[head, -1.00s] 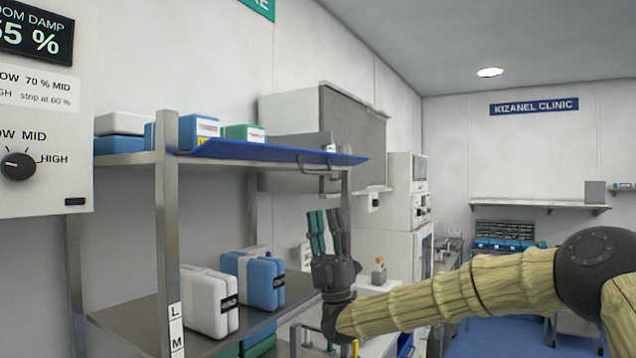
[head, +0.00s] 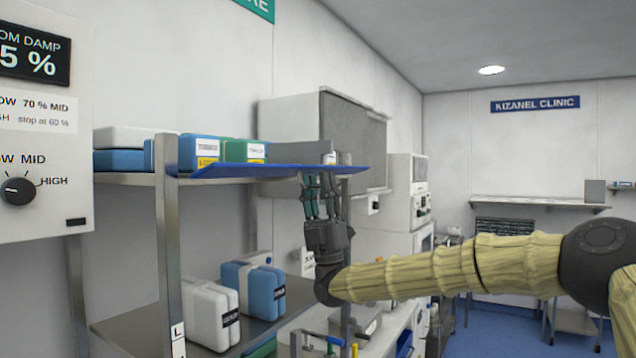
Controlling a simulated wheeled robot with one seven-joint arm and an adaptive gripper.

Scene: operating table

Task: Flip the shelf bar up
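The shelf bar (head: 270,170) is a long, flat blue strip along the front of the upper metal shelf, and it looks nearly level. My gripper (head: 321,180) points upward at the bar's right part, with its fingertips at or just under the bar's lower edge. The two fingers stand apart, so the gripper looks open. Whether the fingertips touch the bar cannot be told. The small loop handle under the bar is largely hidden behind the fingers.
White, blue and green boxes (head: 244,150) stand on the upper shelf behind the bar. A white case (head: 207,315) and a blue case (head: 255,291) stand on the lower shelf (head: 135,328). A metal post (head: 168,260) rises at the left. A grey cabinet (head: 352,135) hangs behind.

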